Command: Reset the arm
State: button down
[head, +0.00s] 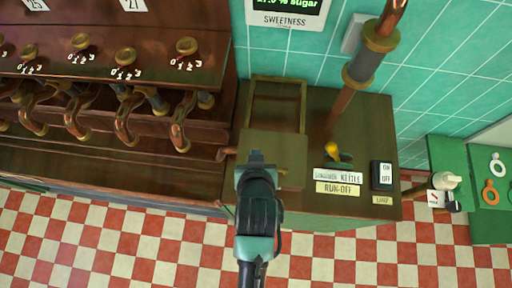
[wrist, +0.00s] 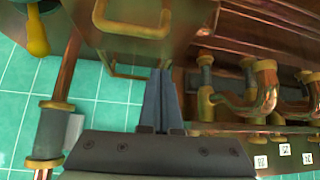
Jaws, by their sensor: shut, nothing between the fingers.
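My gripper (head: 256,158) is in the middle of the head view, over the dark wooden cabinet (head: 362,140) and in front of its square panel. In the wrist view my gripper (wrist: 162,78) shows two grey fingers pressed together, with nothing between them. The arm reaches up from the bottom edge of the head view. I cannot tell whether the fingertips touch the panel.
Copper taps (head: 180,130) and knobs line the brown counter at left. A copper pipe (head: 350,85), a yellow-handled valve (head: 333,150) and an on/off switch (head: 381,175) are at right. A green bench (head: 450,155) stands far right. The checkered floor (head: 120,250) is clear.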

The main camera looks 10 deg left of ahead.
jog(key=shift+a+v, duration=0.2)
jog(key=shift+v, duration=2.55)
jog(key=w+d+r+t+b, duration=0.1)
jog(key=w+r+t, duration=0.45)
jog(key=r, duration=0.75)
jog(key=w+r+t+b, duration=0.1)
jog(key=w+r+t, duration=0.2)
jog(key=w+r, duration=0.75)
jog(key=s+r+t, duration=0.3)
jog(key=r, duration=0.8)
jog(key=s+d+r+m+t, duration=0.1)
jog(key=s+r+t, duration=0.2)
jog(key=r, duration=0.9)
jog(key=s+d+r+t+h+b, duration=0.1)
jog(key=s+r+t, duration=0.2)
jog(key=r, duration=0.8)
jog(key=shift+s+r+t, duration=0.15)
jog(key=shift+s+t, duration=0.25)
jog(key=shift+t, duration=0.35)
